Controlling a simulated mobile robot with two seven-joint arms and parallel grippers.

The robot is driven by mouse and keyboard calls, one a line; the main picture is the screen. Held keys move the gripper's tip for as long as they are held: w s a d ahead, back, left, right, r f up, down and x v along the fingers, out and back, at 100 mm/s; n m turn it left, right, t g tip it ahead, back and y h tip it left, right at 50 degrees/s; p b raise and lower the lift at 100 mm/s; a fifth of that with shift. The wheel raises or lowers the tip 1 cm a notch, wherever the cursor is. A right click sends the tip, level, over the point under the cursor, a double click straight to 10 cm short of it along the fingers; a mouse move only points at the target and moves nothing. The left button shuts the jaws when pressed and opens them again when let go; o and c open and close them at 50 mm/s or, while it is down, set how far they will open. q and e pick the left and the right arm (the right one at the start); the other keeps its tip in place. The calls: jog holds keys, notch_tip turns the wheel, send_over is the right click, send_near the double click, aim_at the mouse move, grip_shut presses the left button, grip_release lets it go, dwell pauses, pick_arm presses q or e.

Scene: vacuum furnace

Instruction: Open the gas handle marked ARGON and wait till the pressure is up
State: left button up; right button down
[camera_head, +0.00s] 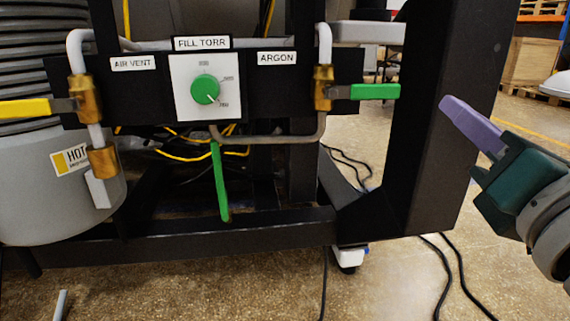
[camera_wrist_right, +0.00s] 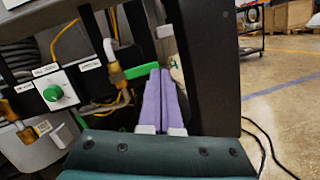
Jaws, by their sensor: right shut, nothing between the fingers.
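The ARGON label (camera_head: 277,58) sits on the black panel, above and left of a brass valve (camera_head: 323,88). The valve's green handle (camera_head: 375,91) points sideways to the right, across its upright pipe. The green handle also shows in the right wrist view (camera_wrist_right: 140,71), left of my fingertips. My right gripper (camera_head: 458,104) is at the right of the head view, apart from the handle. Its purple fingers (camera_wrist_right: 162,90) are closed together and empty. A green round dial (camera_head: 205,89) under the FILL TORR label (camera_head: 202,43) has its pointer toward the lower right. My left gripper is not in view.
A yellow handle (camera_head: 25,108) is on the AIR VENT (camera_head: 132,63) valve at left. A green lever (camera_head: 220,182) hangs below the dial. A thick black frame post (camera_head: 436,120) stands between the argon handle and my right gripper. Cables (camera_head: 445,270) lie on the floor.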

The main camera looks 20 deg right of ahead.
aim_at(363, 92)
pick_arm(q)
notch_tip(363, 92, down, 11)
jog(key=b, duration=0.8)
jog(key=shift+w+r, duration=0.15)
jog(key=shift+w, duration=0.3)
pick_arm(e)
notch_tip(363, 92, down, 10)
jog(key=w+a+n+t+y, duration=0.1)
jog(key=a+n+y, duration=0.1)
jog(key=n, duration=0.3)
jog(key=shift+w+n+y, duration=0.3)
jog(key=shift+w+n, duration=0.1)
pick_arm(q)
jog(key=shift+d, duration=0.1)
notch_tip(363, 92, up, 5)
jog(key=p, duration=0.5)
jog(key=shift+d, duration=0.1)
pick_arm(e)
jog(key=w+d+r, duration=0.2)
jog(key=w+r, duration=0.4)
jog(key=w, duration=0.3)
jog(key=shift+w+d+r, duration=0.2)
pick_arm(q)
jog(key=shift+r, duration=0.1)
